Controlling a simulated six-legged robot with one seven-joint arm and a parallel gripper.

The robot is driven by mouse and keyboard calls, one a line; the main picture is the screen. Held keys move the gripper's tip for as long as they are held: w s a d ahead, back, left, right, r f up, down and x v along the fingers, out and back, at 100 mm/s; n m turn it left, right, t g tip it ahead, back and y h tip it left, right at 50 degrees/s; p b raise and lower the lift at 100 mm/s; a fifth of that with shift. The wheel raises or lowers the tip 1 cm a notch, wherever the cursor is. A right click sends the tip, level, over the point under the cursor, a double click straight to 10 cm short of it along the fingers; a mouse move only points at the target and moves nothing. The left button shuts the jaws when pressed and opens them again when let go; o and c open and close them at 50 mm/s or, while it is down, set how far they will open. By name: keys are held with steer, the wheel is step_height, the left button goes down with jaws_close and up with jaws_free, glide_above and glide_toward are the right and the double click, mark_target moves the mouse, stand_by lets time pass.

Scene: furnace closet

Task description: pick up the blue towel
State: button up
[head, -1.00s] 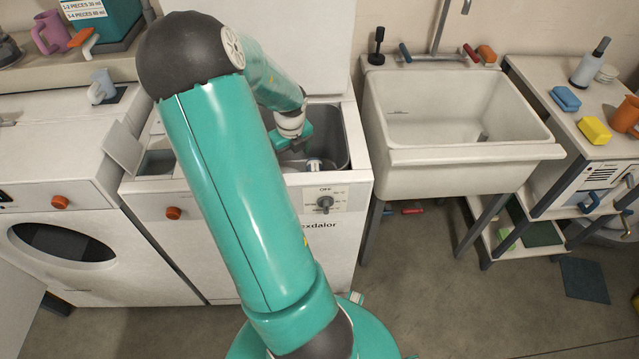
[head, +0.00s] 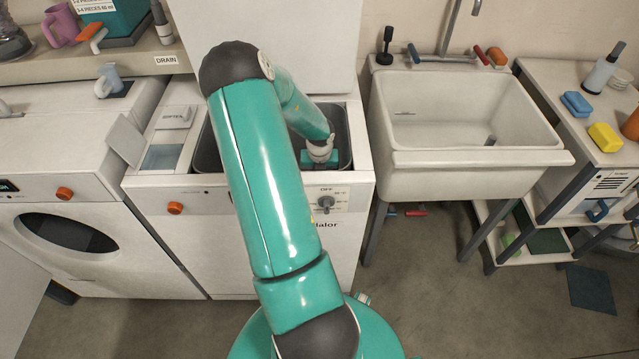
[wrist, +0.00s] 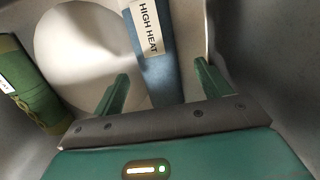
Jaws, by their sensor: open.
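The blue towel (wrist: 158,60) lies in the tub with a "HIGH HEAT" label on it in the wrist view. It looks like a long narrow roll running up between my fingers. My gripper (wrist: 162,75) is open, one green finger on each side of the towel; I cannot tell whether either touches it. In the head view my gripper (head: 320,157) is down inside the washer's open tub (head: 345,130), and my arm hides the towel there.
A green labelled roll (wrist: 28,85) lies at the left of the tub, beside a white rounded thing (wrist: 75,50). Grey tub walls surround my gripper closely. The white washer (head: 345,185) stands between another front-loading machine (head: 70,235) and a sink (head: 465,120).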

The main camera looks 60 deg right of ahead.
steer(key=f, duration=0.4)
steer(key=shift+w+d+f, duration=0.25)
steer(key=c, duration=1.2)
steer(key=shift+r, duration=0.2)
